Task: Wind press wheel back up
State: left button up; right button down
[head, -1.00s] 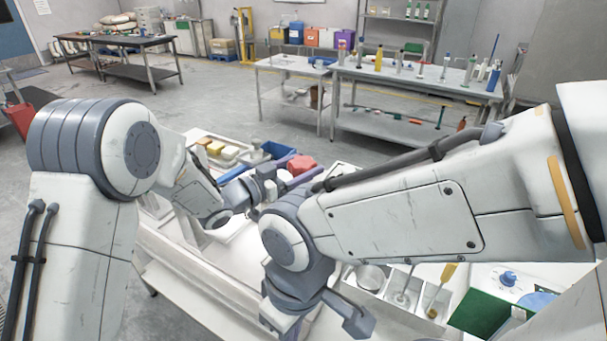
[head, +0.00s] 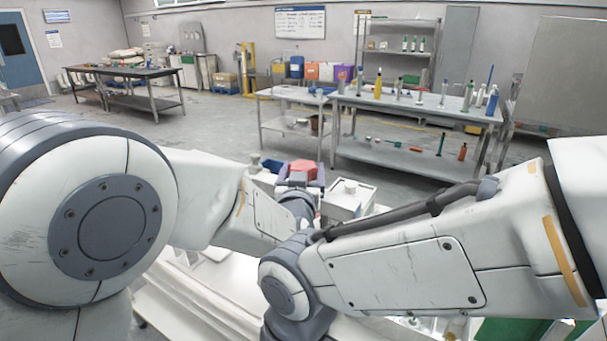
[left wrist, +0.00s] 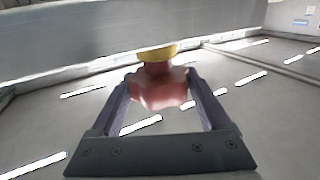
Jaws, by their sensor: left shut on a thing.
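The red press wheel (head: 303,168) is beyond my arms, near the middle of the head view. In the left wrist view it is a blurred, lobed red knob (left wrist: 160,92) with a yellow collar (left wrist: 157,53) above it. My left gripper (head: 302,176) is shut on the red wheel, with one finger on each side of it (left wrist: 163,92). The rest of the press is mostly hidden behind my arms. My right arm crosses the lower right of the head view, and its gripper is out of view.
A white box-like unit (head: 347,198) stands just right of the wheel. A blue bin (head: 272,166) is on its left. A pale worktop (head: 225,285) lies below my arms. Grey tables with bottles (head: 415,107) stand farther back.

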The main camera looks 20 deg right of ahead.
pick_arm(q)
jog(key=shift+r+n+y, duration=0.15)
jog(key=shift+n+y, duration=0.25)
jog(key=shift+y, duration=0.2)
jog(key=o, duration=1.2)
jog(key=shift+w+a+m+h, duration=0.1)
jog(key=shift+m+h, duration=0.2)
jog(key=shift+h, duration=0.1)
